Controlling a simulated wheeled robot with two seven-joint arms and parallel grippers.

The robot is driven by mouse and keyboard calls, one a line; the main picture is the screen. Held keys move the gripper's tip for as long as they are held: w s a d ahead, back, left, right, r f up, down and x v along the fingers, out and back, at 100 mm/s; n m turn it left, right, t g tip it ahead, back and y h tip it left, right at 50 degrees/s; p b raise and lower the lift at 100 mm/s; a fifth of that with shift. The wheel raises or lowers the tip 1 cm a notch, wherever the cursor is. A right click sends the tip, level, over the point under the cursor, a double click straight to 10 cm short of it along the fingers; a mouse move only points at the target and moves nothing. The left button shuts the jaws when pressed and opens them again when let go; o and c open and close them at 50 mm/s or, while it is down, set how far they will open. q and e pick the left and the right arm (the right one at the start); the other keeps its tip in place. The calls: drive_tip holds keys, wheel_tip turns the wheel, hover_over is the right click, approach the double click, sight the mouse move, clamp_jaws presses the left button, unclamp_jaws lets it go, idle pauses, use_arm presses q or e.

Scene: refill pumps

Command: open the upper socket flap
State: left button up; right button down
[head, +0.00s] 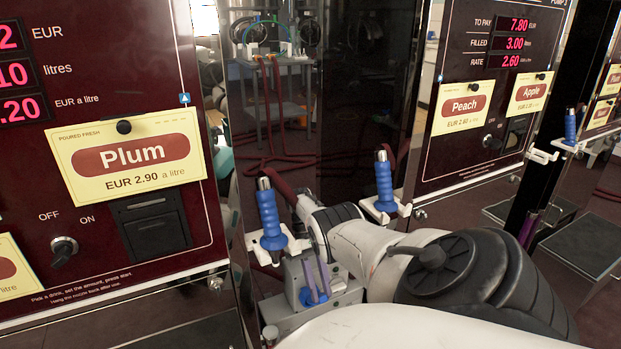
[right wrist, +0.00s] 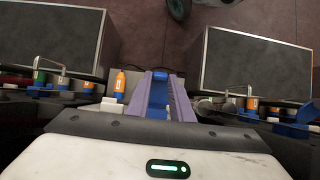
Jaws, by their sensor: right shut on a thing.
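My right gripper (head: 316,280) has purple fingers and is at a grey socket box (head: 294,272) low in the middle of the head view. It is shut on a blue piece (head: 308,297) at the box's front. In the right wrist view, the purple fingers (right wrist: 166,98) close on both sides of the blue piece (right wrist: 158,95). The piece may be the upper socket flap; its hinge and opening are hidden, and I cannot tell how far open it is. My left gripper is not in view.
Blue-handled nozzles (head: 269,218) and (head: 384,180) stand in white holders around my right arm. A Plum pump panel (head: 120,235) is on the left, a Peach and Apple panel (head: 475,150) on the right. Dark blocks (right wrist: 55,35) and (right wrist: 257,65) flank the gripper.

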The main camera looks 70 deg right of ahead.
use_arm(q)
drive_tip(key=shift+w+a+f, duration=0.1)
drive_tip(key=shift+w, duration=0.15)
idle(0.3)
use_arm(e)
drive_tip(key=c, duration=1.6)
unclamp_jaws()
drive_tip(key=shift+d, duration=0.1)
drive_tip(key=shift+o, duration=0.2)
